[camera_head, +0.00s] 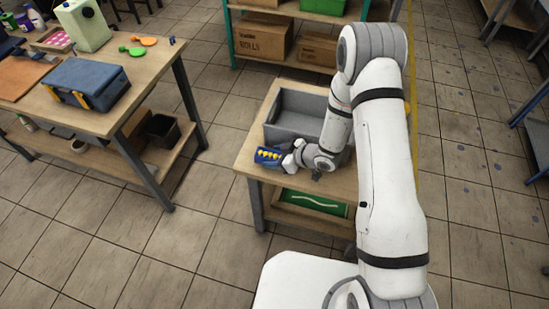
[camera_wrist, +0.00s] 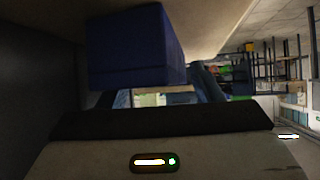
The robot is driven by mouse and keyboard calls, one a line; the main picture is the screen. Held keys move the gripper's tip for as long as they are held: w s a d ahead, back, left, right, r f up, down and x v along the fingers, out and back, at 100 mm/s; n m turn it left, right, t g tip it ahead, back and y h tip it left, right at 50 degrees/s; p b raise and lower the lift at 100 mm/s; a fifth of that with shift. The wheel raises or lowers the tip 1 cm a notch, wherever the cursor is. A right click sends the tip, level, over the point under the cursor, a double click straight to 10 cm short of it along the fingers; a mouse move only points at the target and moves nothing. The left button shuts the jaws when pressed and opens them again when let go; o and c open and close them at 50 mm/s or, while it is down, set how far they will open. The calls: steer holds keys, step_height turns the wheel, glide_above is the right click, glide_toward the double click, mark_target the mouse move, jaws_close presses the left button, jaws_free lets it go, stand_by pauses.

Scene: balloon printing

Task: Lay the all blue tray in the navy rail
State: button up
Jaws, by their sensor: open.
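A small blue holder with several yellow pieces on it (camera_head: 268,156) sits at the left front edge of the small wooden table in the head view. I cannot tell whether it is the tray or the rail. My gripper (camera_head: 286,160) is open, close to its right side; the fingers are small there and partly hidden by the wrist. In the wrist view a plain navy block (camera_wrist: 136,48) fills the upper middle, in front of my gripper (camera_wrist: 158,93). I see no clear gap or contact between the fingers and the block. No separate all blue tray can be made out.
A grey open bin (camera_head: 296,113) stands on the small table (camera_head: 243,160), just behind my wrist. A green board (camera_head: 312,203) lies on its lower shelf. A workbench (camera_head: 100,122) with a blue toolbox (camera_head: 86,84) stands left. Tiled floor between them is clear.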

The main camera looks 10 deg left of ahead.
steer(key=shift+c, duration=0.3)
steer(key=c, duration=1)
steer(key=shift+o, duration=0.2)
